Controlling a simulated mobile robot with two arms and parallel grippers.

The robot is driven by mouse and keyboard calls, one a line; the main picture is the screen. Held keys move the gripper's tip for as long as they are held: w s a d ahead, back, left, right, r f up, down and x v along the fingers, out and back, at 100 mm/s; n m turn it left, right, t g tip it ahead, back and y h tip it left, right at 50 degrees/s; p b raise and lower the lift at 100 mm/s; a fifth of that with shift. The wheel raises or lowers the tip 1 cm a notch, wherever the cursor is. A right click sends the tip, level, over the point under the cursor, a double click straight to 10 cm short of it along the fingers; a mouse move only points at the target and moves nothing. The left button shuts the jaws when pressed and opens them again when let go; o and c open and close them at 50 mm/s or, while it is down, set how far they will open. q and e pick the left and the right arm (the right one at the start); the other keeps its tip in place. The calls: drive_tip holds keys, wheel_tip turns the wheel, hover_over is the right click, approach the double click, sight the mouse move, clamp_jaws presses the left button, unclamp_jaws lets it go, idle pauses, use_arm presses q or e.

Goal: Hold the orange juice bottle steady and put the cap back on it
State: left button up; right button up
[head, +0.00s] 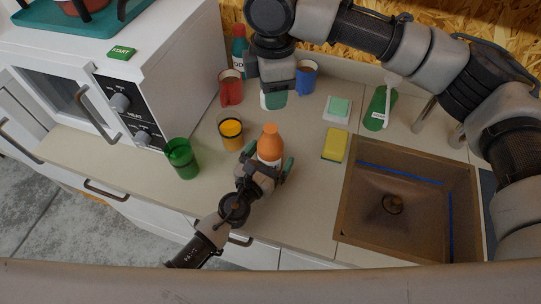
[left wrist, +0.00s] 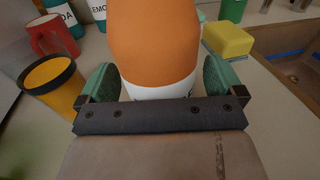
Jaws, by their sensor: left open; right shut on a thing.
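The orange juice bottle (head: 270,146) stands upright on the counter, orange with a white label. It fills the middle of the left wrist view (left wrist: 153,45). My left gripper (head: 267,162) is open, with one green finger on each side of the bottle; in the left wrist view (left wrist: 160,85) gaps show between fingers and bottle. My right gripper (head: 274,98) points down behind the bottle, apart from it. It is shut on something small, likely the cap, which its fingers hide.
A green cup (head: 181,158), yellow cup (head: 231,135), red mug (head: 230,88) and blue mug (head: 306,78) stand around. A yellow sponge (head: 334,145) lies right of the bottle, beside the sink (head: 375,235). A toy microwave (head: 165,75) stands at left. Counter in front of the sponge is clear.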

use_arm(q)
drive_tip(key=c, duration=1.4)
drive_tip(key=shift+o, duration=0.2)
use_arm(e)
hover_over(272, 128)
drive_tip(key=shift+f, duration=2.5)
drive_tip(key=shift+f, duration=0.1)
drive_tip(key=shift+f, duration=0.75)
drive_tip(key=shift+f, duration=0.6)
